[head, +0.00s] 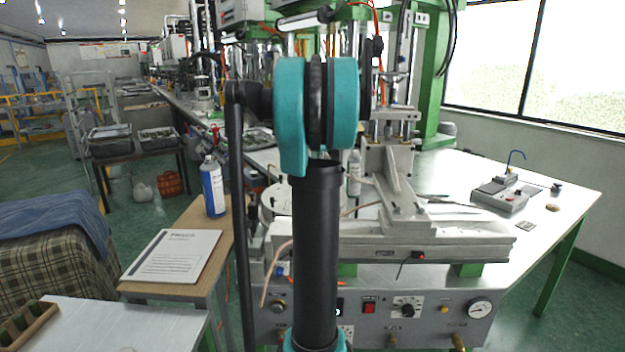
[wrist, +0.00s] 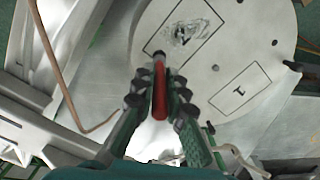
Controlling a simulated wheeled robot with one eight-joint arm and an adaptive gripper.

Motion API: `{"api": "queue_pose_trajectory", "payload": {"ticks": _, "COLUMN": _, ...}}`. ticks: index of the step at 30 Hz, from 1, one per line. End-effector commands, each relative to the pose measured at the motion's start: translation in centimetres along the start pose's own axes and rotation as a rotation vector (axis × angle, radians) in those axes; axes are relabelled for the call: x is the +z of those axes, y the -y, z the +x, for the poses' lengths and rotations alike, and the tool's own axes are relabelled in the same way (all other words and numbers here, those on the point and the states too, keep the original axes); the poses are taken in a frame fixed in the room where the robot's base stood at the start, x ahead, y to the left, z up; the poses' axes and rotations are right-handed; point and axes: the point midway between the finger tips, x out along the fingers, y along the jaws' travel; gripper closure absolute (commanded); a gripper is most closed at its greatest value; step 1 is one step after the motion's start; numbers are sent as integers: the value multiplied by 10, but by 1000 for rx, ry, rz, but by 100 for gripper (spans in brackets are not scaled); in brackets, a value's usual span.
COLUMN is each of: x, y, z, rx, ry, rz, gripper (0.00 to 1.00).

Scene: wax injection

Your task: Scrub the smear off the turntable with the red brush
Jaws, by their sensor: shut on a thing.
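The turntable (wrist: 282,20) is a pale round disc with black rectangles drawn on it, in the upper part of the wrist view. A greyish smear (wrist: 186,36) lies over the mark inside the upper-left rectangle. My gripper (wrist: 162,92) is shut on the red brush (wrist: 160,95), which points toward the smear. The brush's dark tip is just below the smear in the picture; I cannot tell whether it touches the disc. In the head view, part of the turntable (head: 278,198) shows behind my arm, and my gripper and the brush are hidden.
A white machine with a rail (head: 440,228) stands right of the turntable, above a control panel (head: 385,318). A blue bottle (head: 212,187) and a paper sheet (head: 172,254) are on the wooden table at left. A copper-coloured tube (wrist: 62,80) runs beside the disc.

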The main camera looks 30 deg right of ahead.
Motion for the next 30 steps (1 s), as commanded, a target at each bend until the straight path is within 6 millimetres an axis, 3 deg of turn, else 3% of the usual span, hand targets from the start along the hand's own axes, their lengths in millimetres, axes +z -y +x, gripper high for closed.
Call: {"api": "queue_pose_trajectory", "payload": {"ticks": 30, "x": 51, "y": 26, "z": 3, "rx": 0, "ry": 0, "rz": -3, "gripper": 100}}
